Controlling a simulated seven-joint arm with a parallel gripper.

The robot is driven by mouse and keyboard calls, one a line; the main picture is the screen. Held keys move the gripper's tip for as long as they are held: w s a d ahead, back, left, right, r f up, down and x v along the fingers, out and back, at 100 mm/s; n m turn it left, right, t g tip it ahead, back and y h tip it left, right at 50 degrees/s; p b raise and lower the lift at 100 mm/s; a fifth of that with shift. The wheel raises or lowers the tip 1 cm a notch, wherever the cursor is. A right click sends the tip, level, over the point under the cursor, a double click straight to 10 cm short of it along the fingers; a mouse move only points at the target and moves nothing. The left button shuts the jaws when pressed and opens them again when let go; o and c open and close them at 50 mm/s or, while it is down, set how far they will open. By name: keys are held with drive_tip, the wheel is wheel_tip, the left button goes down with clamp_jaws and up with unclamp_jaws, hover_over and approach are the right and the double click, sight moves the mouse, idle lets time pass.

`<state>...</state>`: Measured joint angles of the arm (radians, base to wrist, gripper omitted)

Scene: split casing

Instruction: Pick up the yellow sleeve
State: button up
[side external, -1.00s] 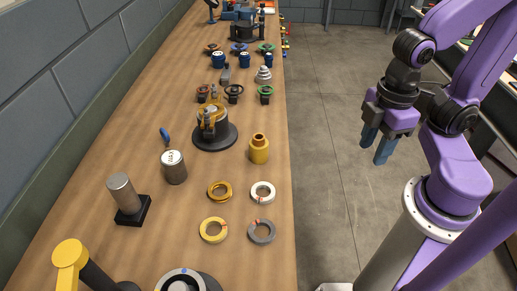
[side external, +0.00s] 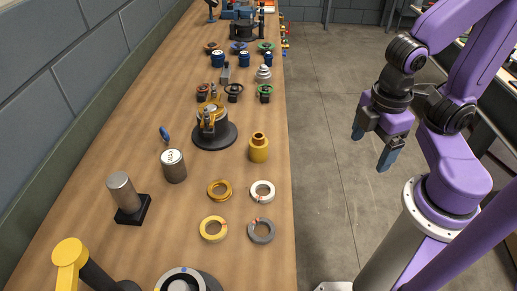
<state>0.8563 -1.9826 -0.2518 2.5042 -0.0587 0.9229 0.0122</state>
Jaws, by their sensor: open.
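The yellow sleeve (side external: 258,150) stands upright on the wooden bench near its right edge. It is a stepped cylinder with a narrower neck and an open top. My gripper (side external: 371,147) hangs over the floor to the right of the bench, well apart from the sleeve. Its two blue-grey fingers are spread open with nothing between them.
Yellow, white and grey rings (side external: 262,191) lie in front of the sleeve. A black-based fixture (side external: 214,133) stands to its left, with a metal can (side external: 173,166) nearer. Handwheel parts (side external: 264,92) stand behind it. The bench (side external: 277,130) is bare just right of the sleeve.

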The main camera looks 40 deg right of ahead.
drive_tip(key=w+f+n+t+h, duration=0.2)
drive_tip(key=w+f+n+h, duration=0.2)
drive_tip(key=n+t+y, duration=0.1)
drive_tip(key=n+t, duration=1)
drive_tip(key=n, duration=0.5)
approach(263, 153)
drive_tip(key=x, duration=0.7)
drive_tip(key=shift+w, duration=0.1)
drive_tip(key=shift+x, duration=2.85)
drive_tip(key=shift+r, duration=0.1)
drive_tip(key=shift+c, duration=0.3)
